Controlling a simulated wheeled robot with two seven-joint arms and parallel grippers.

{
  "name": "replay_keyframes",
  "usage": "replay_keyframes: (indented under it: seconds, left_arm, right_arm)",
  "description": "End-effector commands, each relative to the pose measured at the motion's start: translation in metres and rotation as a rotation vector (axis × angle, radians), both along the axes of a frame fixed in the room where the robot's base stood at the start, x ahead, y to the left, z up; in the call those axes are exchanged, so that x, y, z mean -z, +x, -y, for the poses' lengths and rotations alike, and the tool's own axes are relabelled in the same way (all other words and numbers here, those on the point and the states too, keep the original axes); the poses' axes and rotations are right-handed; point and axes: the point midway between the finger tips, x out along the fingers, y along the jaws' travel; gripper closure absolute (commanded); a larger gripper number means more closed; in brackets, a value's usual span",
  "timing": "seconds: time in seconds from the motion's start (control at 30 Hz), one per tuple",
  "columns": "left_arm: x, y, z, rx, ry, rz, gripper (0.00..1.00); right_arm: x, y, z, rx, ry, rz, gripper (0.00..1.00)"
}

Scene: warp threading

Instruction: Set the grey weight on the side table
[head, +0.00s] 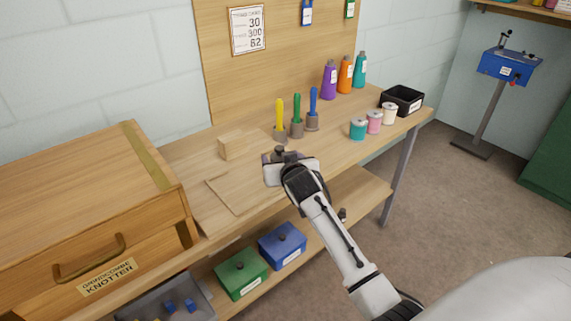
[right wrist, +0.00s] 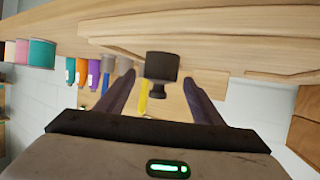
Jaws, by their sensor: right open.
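The grey weight (right wrist: 161,66) is a dark, short cylinder with a knob. It stands on the workbench, upside down in the right wrist view, where the bench is at the top. My right gripper (right wrist: 159,78) is open, with one finger on each side of the weight and a visible gap to both. In the head view my right gripper (head: 280,157) is low over the bench, and a dark bit of the weight (head: 279,150) shows at its tip. The rest is hidden by the gripper. My left gripper is not in view. I cannot tell which surface is the side table.
Yellow, green and blue handled tools (head: 297,118) stand behind the gripper, beside a wooden block (head: 231,145). Thread spools (head: 358,129), bottles (head: 345,75) and a black tray (head: 402,99) are at the right. A wooden cabinet (head: 80,200) stands at left.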

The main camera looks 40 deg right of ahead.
Motion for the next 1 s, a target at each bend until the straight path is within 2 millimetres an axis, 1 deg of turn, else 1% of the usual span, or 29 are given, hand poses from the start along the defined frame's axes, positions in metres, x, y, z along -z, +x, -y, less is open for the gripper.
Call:
replay_keyframes:
  seconds: [0.17, 0.4, 0.5, 0.63, 0.7, 0.77, 0.87, 0.9, 0.97, 1.0]
  left_arm:
    - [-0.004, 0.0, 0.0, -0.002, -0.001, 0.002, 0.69]
    - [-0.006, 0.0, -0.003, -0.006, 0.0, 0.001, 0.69]
    - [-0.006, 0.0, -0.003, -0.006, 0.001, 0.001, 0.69]
    - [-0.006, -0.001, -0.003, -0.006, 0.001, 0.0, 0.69]
    - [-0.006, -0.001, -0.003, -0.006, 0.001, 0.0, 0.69]
    - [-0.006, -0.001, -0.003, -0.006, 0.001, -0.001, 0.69]
    - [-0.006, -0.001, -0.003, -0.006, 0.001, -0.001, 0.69]
    - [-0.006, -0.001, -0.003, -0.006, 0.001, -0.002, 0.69]
    - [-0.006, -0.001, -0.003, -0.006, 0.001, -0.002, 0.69]
    - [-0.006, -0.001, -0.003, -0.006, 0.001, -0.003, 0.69]
  right_arm:
    - [-0.011, -0.026, -0.011, 0.0, 0.002, -0.001, 0.39]
    - [-0.029, -0.068, -0.029, -0.001, 0.002, -0.001, 0.39]
    - [-0.035, -0.081, -0.034, 0.0, 0.002, -0.001, 0.39]
    - [-0.041, -0.093, -0.039, 0.001, 0.001, -0.002, 0.39]
    - [-0.038, -0.098, -0.042, -0.006, 0.0, -0.008, 0.39]
    - [-0.027, -0.103, -0.048, -0.028, -0.005, -0.026, 0.39]
    - [0.013, -0.122, -0.071, -0.113, -0.015, -0.085, 0.39]
    - [0.033, -0.133, -0.084, -0.157, -0.018, -0.116, 0.39]
    - [0.067, -0.156, -0.106, -0.232, -0.015, -0.165, 0.39]
    - [0.09, -0.174, -0.121, -0.283, -0.01, -0.198, 0.39]
